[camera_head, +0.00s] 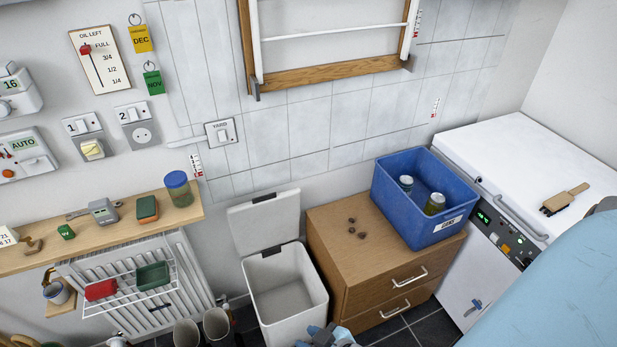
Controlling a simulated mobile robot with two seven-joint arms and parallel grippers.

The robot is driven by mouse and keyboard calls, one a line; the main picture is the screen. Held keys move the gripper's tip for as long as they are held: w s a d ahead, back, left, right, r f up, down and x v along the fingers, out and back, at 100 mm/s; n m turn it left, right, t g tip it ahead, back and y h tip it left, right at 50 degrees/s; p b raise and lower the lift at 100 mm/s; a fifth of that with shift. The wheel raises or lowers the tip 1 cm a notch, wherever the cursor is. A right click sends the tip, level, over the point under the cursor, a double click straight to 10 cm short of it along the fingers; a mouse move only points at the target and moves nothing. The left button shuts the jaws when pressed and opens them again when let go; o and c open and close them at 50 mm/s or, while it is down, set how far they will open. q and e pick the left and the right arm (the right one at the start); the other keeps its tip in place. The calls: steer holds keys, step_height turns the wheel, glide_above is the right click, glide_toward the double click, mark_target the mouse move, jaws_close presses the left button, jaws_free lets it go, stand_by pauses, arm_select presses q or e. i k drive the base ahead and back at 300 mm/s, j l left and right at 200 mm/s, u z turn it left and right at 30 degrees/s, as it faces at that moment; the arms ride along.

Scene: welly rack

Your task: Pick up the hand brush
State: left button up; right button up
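The hand brush (565,198) lies on the white top of the appliance at the right. It has a pale wooden back and handle and dark bristles at its left end. Its handle points to the upper right. A large light blue part, which seems to be my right arm, fills the lower right corner close to the brush.
The white appliance (480,146) has a front control panel. A wooden shelf (110,232) holds small items.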

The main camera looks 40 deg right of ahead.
mark_target(554, 204)
steer(key=z, duration=2.75)
steer(key=i+u, duration=0.15)
steer(key=i, duration=0.05)
